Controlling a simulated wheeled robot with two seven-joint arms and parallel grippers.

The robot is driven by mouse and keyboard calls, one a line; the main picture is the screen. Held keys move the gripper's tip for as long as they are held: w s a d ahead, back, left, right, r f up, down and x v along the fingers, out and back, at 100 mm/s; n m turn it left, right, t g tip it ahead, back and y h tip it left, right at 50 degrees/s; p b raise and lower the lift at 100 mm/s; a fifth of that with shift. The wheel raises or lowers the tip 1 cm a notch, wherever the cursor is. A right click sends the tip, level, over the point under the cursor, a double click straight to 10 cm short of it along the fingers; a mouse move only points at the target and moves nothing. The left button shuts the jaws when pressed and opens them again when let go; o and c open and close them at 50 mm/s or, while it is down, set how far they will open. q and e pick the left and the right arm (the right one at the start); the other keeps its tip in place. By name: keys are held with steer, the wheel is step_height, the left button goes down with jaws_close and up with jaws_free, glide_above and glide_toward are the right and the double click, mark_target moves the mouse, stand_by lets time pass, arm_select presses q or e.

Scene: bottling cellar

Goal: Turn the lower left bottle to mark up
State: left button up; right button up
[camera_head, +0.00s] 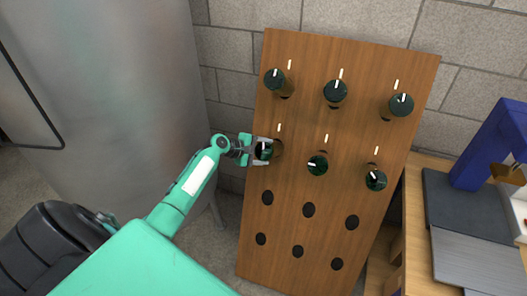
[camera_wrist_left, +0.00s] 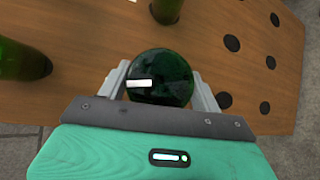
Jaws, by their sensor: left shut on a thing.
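The lower left bottle (camera_head: 264,151), dark green, sits neck-in in the sloping wooden rack (camera_head: 290,222). Its round base faces out and also shows in the left wrist view (camera_wrist_left: 165,80). My left gripper (camera_head: 265,152) is shut on it, one finger on each side. The white mark on its base runs from near the middle towards the left in the wrist view, the side of the rack's upper row; in the head view it looks about upright. A white line on the rack (camera_head: 279,128) is above this bottle. My right gripper is not in view.
The lower middle bottle (camera_head: 318,163) and lower right bottle (camera_head: 376,180) are to the right. Three more bottles, including the upper left one (camera_head: 276,82), are above. Empty holes (camera_head: 309,210) lie below. A steel tank (camera_head: 120,90) stands left, a wooden bench (camera_head: 418,230) right.

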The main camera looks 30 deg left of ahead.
arm_select(q)
steer(key=shift+m+g, duration=0.7)
steer(key=shift+m, duration=0.4)
steer(key=o, duration=1)
steer(key=shift+d, duration=0.1)
steer(key=b+v, duration=0.2)
steer(key=v, duration=1.1)
steer(key=shift+s+r+b, duration=0.15)
steer(key=shift+r+b, duration=0.15)
